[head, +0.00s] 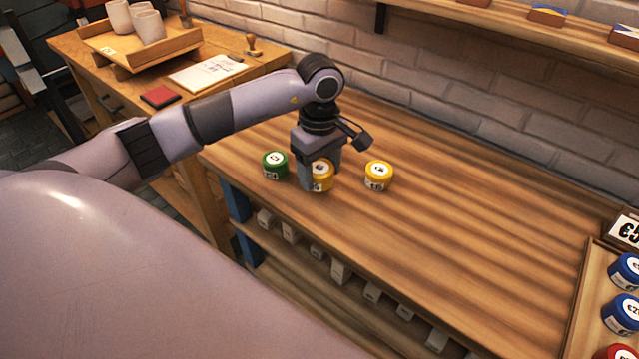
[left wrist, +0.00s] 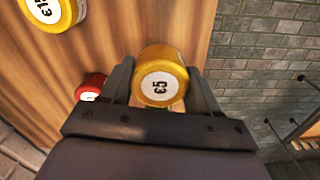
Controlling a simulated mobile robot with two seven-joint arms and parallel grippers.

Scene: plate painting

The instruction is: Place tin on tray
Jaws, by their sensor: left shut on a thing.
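My left gripper (head: 322,183) is shut on a yellow tin (head: 324,172) with a white label, at the middle-left of the wooden table. In the left wrist view the fingers (left wrist: 160,95) sit on either side of this yellow tin (left wrist: 160,78). I cannot tell whether it touches the table. A green tin (head: 275,165) stands just left of the gripper and another yellow tin (head: 378,176) stands to its right. The wooden tray (head: 580,300) is at the right edge, partly cut off. My right gripper is out of view.
The tray holds blue tins (head: 622,313) and a red tin (head: 614,353), with a number card (head: 626,231) behind. The table between the right yellow tin and the tray is bare. A brick wall (head: 450,85) runs behind. A side desk (head: 100,75) carries cups and papers.

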